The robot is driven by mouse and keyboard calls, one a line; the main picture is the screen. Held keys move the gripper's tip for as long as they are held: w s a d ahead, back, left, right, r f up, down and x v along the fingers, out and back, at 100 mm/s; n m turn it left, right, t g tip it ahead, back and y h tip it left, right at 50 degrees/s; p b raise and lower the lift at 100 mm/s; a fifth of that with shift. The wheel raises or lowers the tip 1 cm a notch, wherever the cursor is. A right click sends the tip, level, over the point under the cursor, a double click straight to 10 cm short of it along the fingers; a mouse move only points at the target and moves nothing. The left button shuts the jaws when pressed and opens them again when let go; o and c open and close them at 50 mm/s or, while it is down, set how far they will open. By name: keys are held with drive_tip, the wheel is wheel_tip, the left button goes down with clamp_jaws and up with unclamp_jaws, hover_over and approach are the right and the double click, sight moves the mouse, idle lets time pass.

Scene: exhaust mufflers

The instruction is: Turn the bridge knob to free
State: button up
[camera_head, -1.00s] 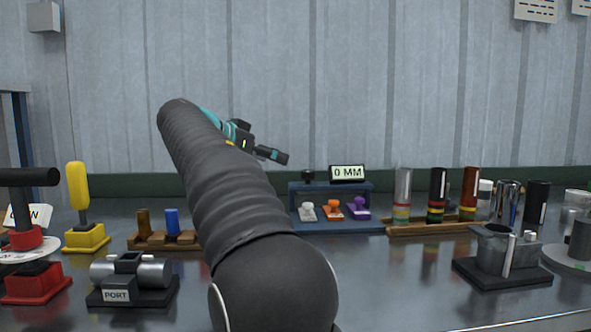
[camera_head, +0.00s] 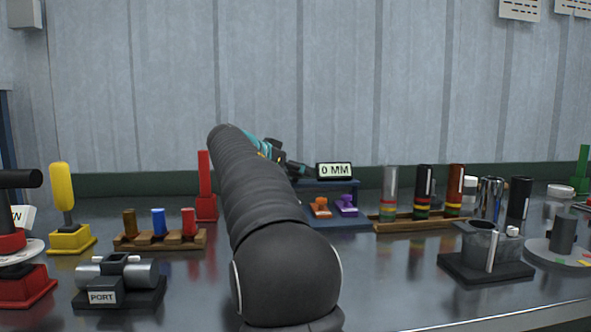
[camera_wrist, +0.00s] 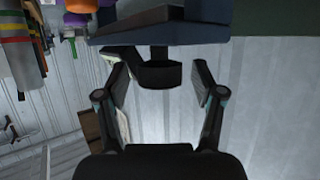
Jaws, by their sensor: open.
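The blue bridge stand (camera_head: 327,187) is on the bench behind my arm, with a lit "0 MM" display (camera_head: 334,170) on top. My gripper (camera_head: 296,167) is at the stand's top left end in the head view, where it hides the knob. In the wrist view, the picture is upside down. The stand (camera_wrist: 160,27) crosses the top, and a black knob (camera_wrist: 158,76) hangs from it between the spread fingers of my gripper (camera_wrist: 155,88). Gaps show between the knob and both fingers. I cannot read the knob's setting.
Orange (camera_head: 320,207) and purple (camera_head: 346,205) handled pieces sit at the stand's front. A wooden rack (camera_head: 420,222) with banded tubes stands to the right. A red post (camera_head: 206,187) and a rack of coloured pegs (camera_head: 160,240) are to the left.

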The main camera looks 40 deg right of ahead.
drive_tip(key=c, duration=1.2)
drive_tip(key=shift+o, duration=0.2)
drive_tip(key=shift+f+n+t+b, duration=0.3)
drive_tip(key=shift+t+b, duration=0.1)
drive_tip(key=shift+b, duration=0.35)
drive_tip(key=shift+r+n+t+b, duration=0.25)
drive_tip(key=shift+n+t+b, duration=0.15)
drive_tip(key=o, duration=1.2)
drive_tip(key=shift+c, duration=0.2)
